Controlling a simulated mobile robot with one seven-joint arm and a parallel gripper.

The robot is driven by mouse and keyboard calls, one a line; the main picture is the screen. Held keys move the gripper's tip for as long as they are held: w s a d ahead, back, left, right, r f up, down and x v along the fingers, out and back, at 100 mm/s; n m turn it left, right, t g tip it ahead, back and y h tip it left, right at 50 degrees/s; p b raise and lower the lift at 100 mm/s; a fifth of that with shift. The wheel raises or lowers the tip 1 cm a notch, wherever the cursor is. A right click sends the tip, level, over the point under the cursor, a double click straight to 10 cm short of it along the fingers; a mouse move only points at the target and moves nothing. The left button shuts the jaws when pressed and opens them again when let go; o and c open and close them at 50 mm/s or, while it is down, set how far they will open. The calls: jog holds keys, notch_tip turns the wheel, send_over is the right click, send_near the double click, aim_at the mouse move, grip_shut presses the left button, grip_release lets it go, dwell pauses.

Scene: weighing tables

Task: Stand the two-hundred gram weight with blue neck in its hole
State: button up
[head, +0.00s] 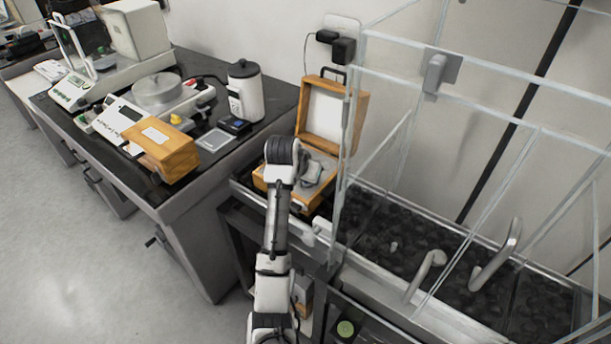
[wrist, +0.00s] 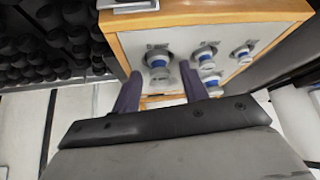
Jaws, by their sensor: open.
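The open wooden weight box (head: 263,184) stands on the side table, partly hidden behind my arm in the head view. In the wrist view the same box (wrist: 215,18) shows a pale panel with several metal weights in it. A large weight with a blue neck (wrist: 158,62) stands just beyond my fingertips. Smaller blue-necked weights (wrist: 205,52) stand to its right. The labels are too small to read, so I cannot tell which is the two-hundred gram one. My gripper (wrist: 160,80) is open, with nothing seen held between its fingers. An empty hole cannot be made out.
The box's raised lid (head: 325,112) stands at the back. Right of it is a clear-walled enclosure (head: 345,170) over a dark, lumpy bed (head: 385,215). Floor at left is free.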

jog(key=v, duration=1.2)
jog(key=shift+r+p, duration=0.15)
jog(key=shift+p, duration=0.3)
